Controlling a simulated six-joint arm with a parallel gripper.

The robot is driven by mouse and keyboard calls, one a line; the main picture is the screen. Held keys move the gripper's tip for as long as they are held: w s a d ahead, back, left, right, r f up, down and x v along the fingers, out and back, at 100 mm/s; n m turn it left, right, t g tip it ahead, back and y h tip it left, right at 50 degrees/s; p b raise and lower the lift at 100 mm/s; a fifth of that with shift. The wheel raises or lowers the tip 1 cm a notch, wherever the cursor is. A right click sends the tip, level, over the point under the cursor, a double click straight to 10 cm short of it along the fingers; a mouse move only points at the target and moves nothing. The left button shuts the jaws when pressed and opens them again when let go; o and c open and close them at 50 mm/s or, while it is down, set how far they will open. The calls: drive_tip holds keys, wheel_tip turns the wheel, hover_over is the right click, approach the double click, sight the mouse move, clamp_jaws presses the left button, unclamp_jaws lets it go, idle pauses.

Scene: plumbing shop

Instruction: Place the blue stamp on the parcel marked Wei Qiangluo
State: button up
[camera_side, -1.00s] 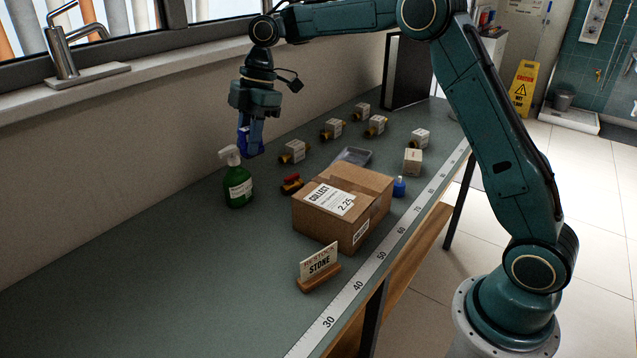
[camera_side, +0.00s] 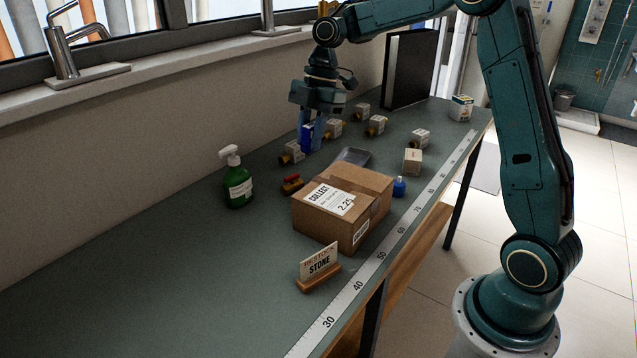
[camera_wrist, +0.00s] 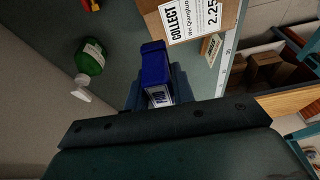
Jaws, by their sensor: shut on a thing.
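My gripper (camera_side: 310,138) is shut on a blue stamp (camera_side: 306,140), held beyond the parcel near the small tagged fittings. In the wrist view the blue stamp (camera_wrist: 154,68) sits between the fingers, with a pale printed patch on it. The parcel (camera_side: 325,222) is a brown cardboard box on the bench, with a white label reading COLLECT and 2.25. The label (camera_wrist: 190,18) also shows in the wrist view, where its small name line looks like Wei Qiangluo. The stamp is apart from the parcel.
A green spray bottle (camera_side: 237,180) stands left of the parcel. A red-handled valve (camera_side: 292,183), a blue bottle (camera_side: 399,187), a clear tray (camera_side: 354,156) and a STONE sign (camera_side: 319,265) surround the parcel. Several tagged fittings (camera_side: 376,125) lie behind. The near left bench is clear.

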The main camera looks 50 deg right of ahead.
hover_over(341, 190)
drive_tip(key=d, duration=0.1)
drive_tip(key=shift+n, duration=0.4)
drive_tip(key=shift+f, duration=4.45)
drive_tip(key=shift+d+f, duration=0.1)
drive_tip(key=shift+f, duration=0.05)
drive_tip(key=o, duration=1)
drive_tip(key=v, duration=1.2)
drive_tip(key=shift+w, duration=0.1)
drive_tip(key=shift+r, duration=0.2)
